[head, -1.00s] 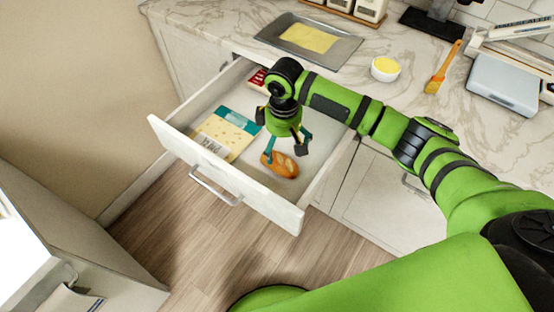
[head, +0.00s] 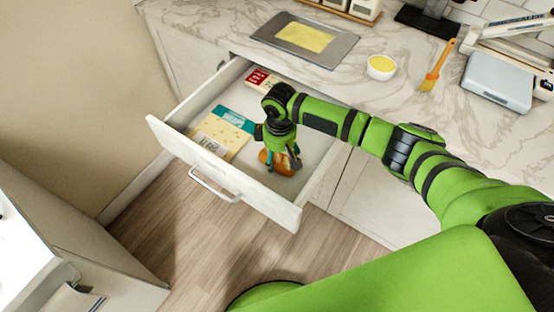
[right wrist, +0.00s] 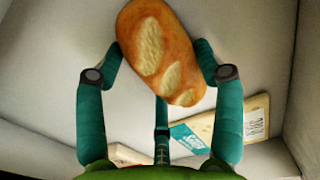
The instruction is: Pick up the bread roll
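The bread roll (head: 266,158) is golden brown and lies on the floor of the open drawer (head: 258,196), near its right front part. My right gripper (head: 282,164) is lowered over it and hides part of it. In the right wrist view the roll (right wrist: 163,52) shows pale scores on top. The teal fingers of the right gripper (right wrist: 160,50) stand on both sides of it, with tips at or very near its sides. I cannot tell whether they press on it. A third finger is below the roll in the picture. My left gripper is not in view.
A teal and yellow package (head: 224,134) and a red and cream package (head: 262,84) lie in the drawer. Its walls are close around my gripper. On the counter are a tray (head: 306,41), a bowl (head: 382,67), a brush (head: 436,68) and a scale (head: 499,84).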

